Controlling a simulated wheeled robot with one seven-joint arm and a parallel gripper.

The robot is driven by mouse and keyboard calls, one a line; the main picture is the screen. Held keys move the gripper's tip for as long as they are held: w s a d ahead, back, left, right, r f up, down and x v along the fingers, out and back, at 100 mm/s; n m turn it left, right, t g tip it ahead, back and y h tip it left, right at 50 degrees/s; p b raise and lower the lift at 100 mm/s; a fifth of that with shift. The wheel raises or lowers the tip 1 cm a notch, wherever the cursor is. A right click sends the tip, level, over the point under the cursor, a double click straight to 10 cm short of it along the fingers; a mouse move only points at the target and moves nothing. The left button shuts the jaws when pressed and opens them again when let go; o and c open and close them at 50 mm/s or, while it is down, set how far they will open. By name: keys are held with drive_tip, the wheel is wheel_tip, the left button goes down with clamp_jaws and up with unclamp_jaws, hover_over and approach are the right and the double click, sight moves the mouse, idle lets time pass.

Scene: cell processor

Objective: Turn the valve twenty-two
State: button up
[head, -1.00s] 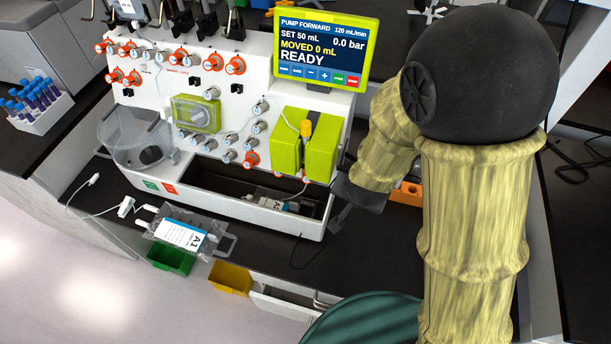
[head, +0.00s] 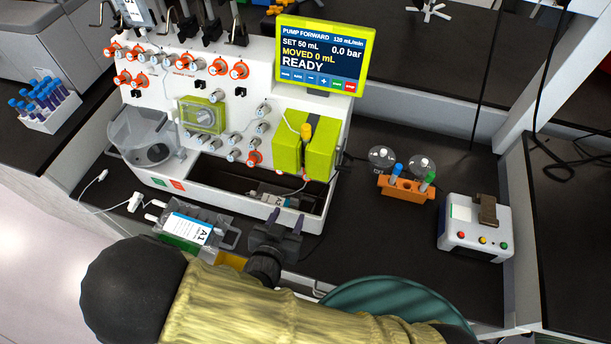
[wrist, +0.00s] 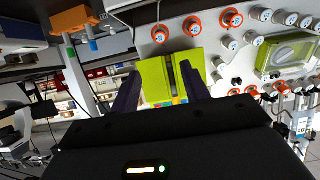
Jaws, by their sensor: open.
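The cell processor (head: 270,85) carries several small round valves on its white front panel, some grey and some with orange rings. One orange-ringed valve (head: 254,158) sits just left of the green pump head (head: 288,150). I cannot read the valve numbers, so I cannot tell which is twenty-two. My gripper (head: 276,226) is open and empty, low in front of the processor's tray, apart from every valve. In the wrist view, the green pump head (wrist: 172,80) shows between the two dark fingers, and orange-ringed valves (wrist: 192,26) show above it.
A clear bag labelled A1 (head: 190,232) lies left of my gripper. An orange tube rack (head: 405,187) and a white box with coloured buttons (head: 475,232) stand to the right. Clear dark counter (head: 370,235) lies between my gripper and the box. The screen (head: 320,55) reads READY.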

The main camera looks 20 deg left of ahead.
idle(0.3)
drive_tip(key=p+x, duration=0.5)
drive_tip(key=x, duration=1.2)
drive_tip(key=shift+w, duration=0.2)
drive_tip(key=shift+a+f, duration=0.1)
drive_tip(key=c, duration=1)
